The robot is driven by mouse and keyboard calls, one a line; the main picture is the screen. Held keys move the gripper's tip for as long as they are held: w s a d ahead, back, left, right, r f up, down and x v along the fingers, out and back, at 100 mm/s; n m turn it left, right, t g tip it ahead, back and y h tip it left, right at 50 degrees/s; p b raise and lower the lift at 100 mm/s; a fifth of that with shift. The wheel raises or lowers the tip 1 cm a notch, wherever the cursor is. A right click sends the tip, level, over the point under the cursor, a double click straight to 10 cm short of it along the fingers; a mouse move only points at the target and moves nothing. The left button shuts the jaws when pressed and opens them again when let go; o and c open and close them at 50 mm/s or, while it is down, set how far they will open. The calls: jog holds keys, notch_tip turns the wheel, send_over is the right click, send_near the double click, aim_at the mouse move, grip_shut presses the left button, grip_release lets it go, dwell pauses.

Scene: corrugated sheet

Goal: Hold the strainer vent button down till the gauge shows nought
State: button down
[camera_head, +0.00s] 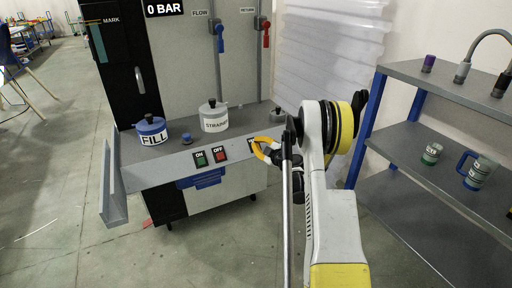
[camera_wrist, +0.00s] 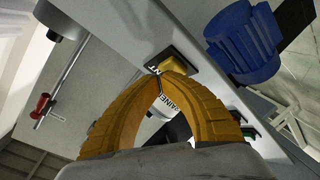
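The display (camera_head: 164,8) at the top reads "0 BAR". The white strainer (camera_head: 215,124) stands on the grey bench and has a black knob on top. In the wrist view the strainer (camera_wrist: 162,106) shows only partly, between and behind my fingers. My gripper (camera_head: 262,149) is at the bench's front panel, right of the ON and OFF buttons. In the wrist view its yellow fingertips (camera_wrist: 160,80) meet with nothing seen between them. They are beside a yellow square button (camera_wrist: 177,65) with a partly hidden black label. I cannot tell whether they touch it.
The blue FILL pot (camera_head: 152,133) and a small blue knob (camera_head: 187,138) stand left of the strainer. The green ON button (camera_head: 201,159) and red OFF button (camera_head: 221,155) are on the front panel. Blue (camera_head: 221,38) and red (camera_head: 266,36) valve handles hang behind. Grey shelves (camera_head: 440,150) stand right.

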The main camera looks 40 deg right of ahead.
jog(key=shift+s+a+r, duration=0.15)
jog(key=shift+s+r, duration=0.4)
jog(key=shift+s+r, duration=0.1)
jog(key=shift+r, duration=0.05)
jog(key=s+r, duration=0.1)
jog(key=s+a+r+p, duration=0.1)
jog(key=s+r, duration=0.1)
jog(key=shift+s+r+p, duration=0.15)
jog(key=shift+p, duration=0.15)
dwell(0.4)
dwell(0.3)
